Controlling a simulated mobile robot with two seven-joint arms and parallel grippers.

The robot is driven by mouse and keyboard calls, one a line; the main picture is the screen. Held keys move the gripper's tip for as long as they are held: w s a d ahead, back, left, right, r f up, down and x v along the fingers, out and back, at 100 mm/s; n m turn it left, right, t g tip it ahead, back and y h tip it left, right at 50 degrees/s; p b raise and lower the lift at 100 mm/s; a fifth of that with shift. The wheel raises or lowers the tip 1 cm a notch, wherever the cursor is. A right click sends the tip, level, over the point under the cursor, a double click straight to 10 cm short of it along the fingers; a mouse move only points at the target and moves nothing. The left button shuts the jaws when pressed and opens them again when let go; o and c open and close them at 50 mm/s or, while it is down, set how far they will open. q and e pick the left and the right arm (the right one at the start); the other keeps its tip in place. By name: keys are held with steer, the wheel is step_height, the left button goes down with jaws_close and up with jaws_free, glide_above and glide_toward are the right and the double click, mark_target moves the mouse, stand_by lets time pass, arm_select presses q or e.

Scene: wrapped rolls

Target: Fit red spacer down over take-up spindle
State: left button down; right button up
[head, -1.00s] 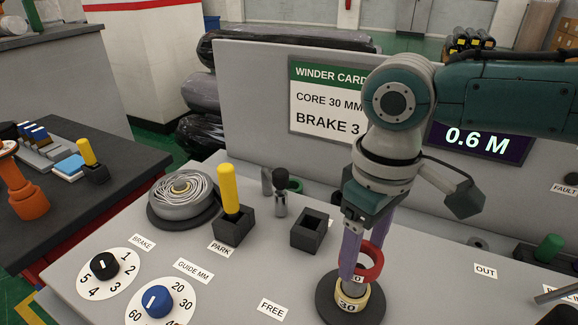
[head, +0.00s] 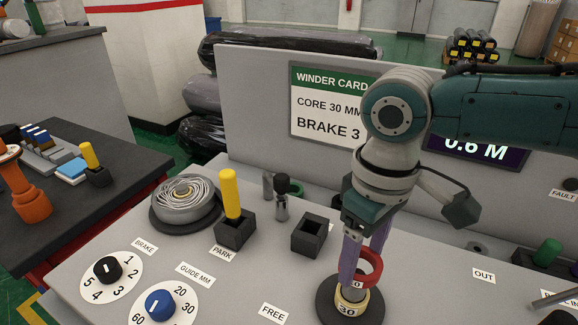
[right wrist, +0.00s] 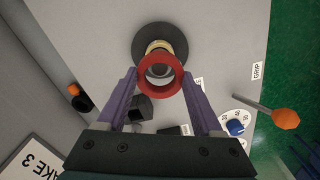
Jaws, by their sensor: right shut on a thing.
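The red spacer (head: 371,271) is a ring held between the purple fingers of my right gripper (head: 363,268). In the right wrist view the spacer (right wrist: 161,92) sits between the fingertips (right wrist: 160,77), and a grey round end shows through its hole. The take-up spindle, with a cream collar marked 30 (head: 349,308), stands on a dark round base (head: 375,311). The spacer is at the top of the spindle, overlapping it in both views. I cannot tell whether it is around the spindle or just above it. My left gripper is out of view.
On the grey panel are a black socket (head: 309,237), a yellow peg in a black holder (head: 232,195), a wound reel (head: 186,198) and two dials. The upright back panel carries a winder card (head: 327,103). Open panel surface lies left of the spindle base.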

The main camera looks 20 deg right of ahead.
mark_target(357, 279)
steer(key=shift+p, duration=0.3)
stand_by(0.5)
steer(key=shift+f+b, duration=0.65)
steer(key=shift+f, duration=0.2)
steer(key=shift+f+b, duration=1.05)
steer(key=shift+f, duration=0.4)
steer(key=shift+f+b, duration=0.4)
steer(key=shift+f, duration=0.1)
steer(key=o, duration=1.4)
steer(key=shift+c, duration=0.2)
step_height(357, 279, up, 10)
steer(key=shift+p, duration=0.7)
